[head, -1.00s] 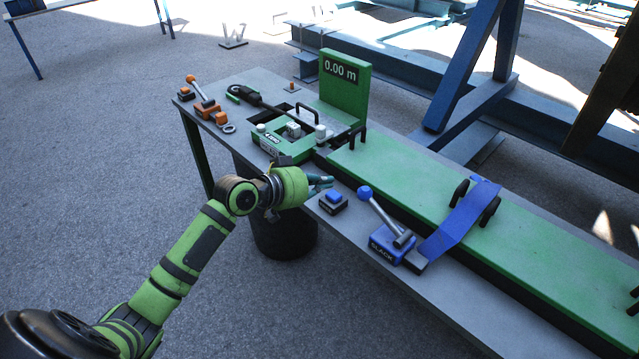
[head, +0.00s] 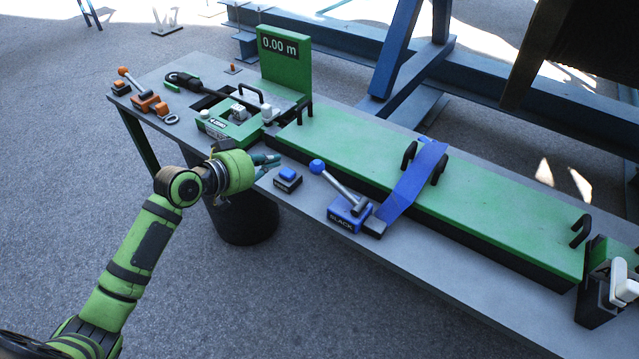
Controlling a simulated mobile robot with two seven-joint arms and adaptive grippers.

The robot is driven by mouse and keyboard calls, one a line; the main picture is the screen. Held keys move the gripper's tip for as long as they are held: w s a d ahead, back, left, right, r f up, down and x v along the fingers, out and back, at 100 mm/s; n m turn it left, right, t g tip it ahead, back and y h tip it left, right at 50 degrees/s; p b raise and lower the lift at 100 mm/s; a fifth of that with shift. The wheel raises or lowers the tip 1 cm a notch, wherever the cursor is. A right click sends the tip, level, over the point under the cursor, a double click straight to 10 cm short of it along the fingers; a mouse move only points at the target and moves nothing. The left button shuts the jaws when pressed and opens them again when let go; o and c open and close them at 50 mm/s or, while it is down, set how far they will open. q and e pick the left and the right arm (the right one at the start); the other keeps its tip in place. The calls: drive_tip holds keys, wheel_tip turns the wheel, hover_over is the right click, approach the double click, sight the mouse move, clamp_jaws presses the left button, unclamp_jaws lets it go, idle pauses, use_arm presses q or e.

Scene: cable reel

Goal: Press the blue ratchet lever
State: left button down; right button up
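The blue ratchet lever has a round blue knob (head: 317,166) on a grey rod, which slants down to a blue base marked "SLACK" (head: 347,214). The base sits near the front edge of the table, where a blue strap (head: 413,187) runs from it over the green cover. My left gripper (head: 271,164) is over the table's front edge, left of the knob and apart from it. Its fingers point right with a small gap between them and hold nothing. My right gripper is not in view.
A blue button box (head: 288,179) sits between my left gripper and the lever. The long green cover (head: 490,215) with black handles lies behind. A green counter panel (head: 284,60) reads "0.00 m". Orange controls (head: 148,102) are at the far left. A green device (head: 603,290) stands at right.

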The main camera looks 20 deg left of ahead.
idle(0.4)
use_arm(q)
drive_tip(key=s+d+f+m+t+h+b, duration=0.2)
drive_tip(key=s+d+m+t+h+b, duration=0.1)
drive_tip(key=t+b, duration=0.5)
drive_tip(key=s+d+m+b, duration=0.1)
drive_tip(key=b, duration=0.1)
drive_tip(key=shift+d+f+m+b, duration=0.25)
drive_tip(key=shift+f+m+b, duration=0.1)
drive_tip(key=shift+f+m, duration=0.05)
drive_tip(key=shift+w, duration=0.1)
drive_tip(key=p+x, duration=0.2)
drive_tip(key=x, duration=0.8)
drive_tip(key=shift+w+a+f, duration=0.1)
drive_tip(key=shift+f, duration=0.85)
drive_tip(key=shift+a+f, duration=0.15)
drive_tip(key=shift+f, duration=0.8)
